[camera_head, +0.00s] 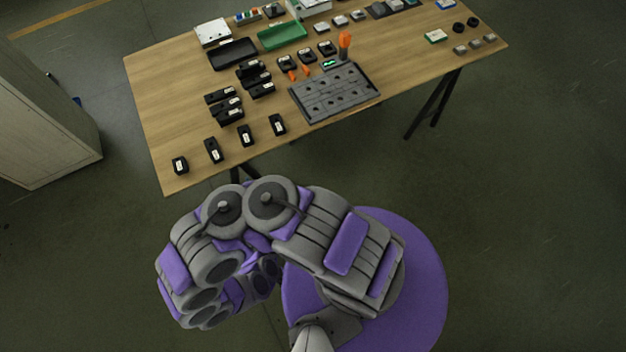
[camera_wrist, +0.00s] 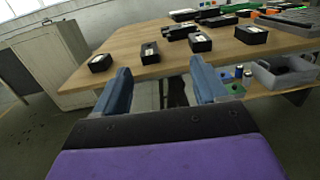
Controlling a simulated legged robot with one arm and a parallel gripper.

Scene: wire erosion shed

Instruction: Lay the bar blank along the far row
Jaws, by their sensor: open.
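Several black blocks with white labels stand on the wooden table (camera_head: 160,100). A front row of them runs from a block (camera_head: 180,166) at the near left corner to one (camera_head: 277,124) further right. More black blocks (camera_head: 228,104) cluster behind. I cannot tell which piece is the bar blank. Small grey pieces (camera_head: 341,20) form a line near the far edge. In the wrist view, my gripper (camera_wrist: 162,86) is open and empty, short of the table's near edge, with front-row blocks (camera_wrist: 150,53) beyond its fingers. My folded arm hides the gripper in the head view.
A pale cabinet (camera_head: 40,125) stands left. A grey bin (camera_wrist: 285,76) sits below the tabletop.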

